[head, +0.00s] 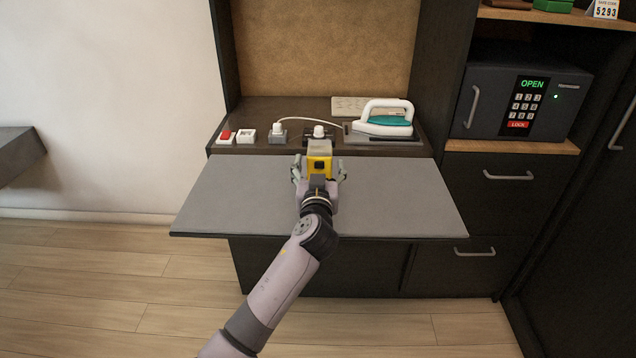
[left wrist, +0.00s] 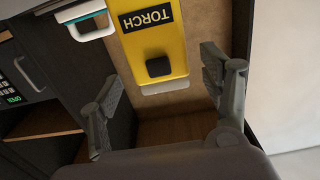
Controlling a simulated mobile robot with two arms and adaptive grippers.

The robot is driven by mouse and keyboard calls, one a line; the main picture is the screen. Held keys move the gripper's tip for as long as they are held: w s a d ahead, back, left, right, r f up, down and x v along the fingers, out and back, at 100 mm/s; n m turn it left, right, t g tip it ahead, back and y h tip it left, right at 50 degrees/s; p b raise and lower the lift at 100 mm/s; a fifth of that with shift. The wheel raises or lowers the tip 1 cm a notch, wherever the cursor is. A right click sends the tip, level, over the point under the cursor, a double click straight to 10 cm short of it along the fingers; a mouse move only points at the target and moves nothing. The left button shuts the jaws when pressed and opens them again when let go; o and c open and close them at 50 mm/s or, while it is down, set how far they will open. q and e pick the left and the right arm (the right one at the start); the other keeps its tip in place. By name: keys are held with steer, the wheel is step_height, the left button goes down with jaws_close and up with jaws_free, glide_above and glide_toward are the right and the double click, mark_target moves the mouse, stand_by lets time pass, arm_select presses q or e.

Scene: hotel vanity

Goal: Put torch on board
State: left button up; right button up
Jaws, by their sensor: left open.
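The torch (head: 320,163) is a yellow block with a dark button and a grey top, at the back middle of the grey board (head: 230,195). In the left wrist view the torch (left wrist: 160,42) shows its TORCH label, with one end near the gap between the fingers. My left gripper (head: 319,172) is open, with one finger on each side of the torch. In the left wrist view the gripper (left wrist: 160,88) shows gaps between both fingers and the torch. My arm hides the torch's lower part, so I cannot tell whether it touches the board. My right gripper is not in view.
Behind the board, a dark counter holds red and white switches (head: 237,136), a plug with a white cable (head: 278,132) and a teal-white iron (head: 386,119). A safe (head: 520,98) reading OPEN stands at right. The board's left and right sides are clear.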

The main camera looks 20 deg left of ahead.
arm_select(q)
steer(key=v, duration=0.7)
steer(key=shift+b, duration=0.35)
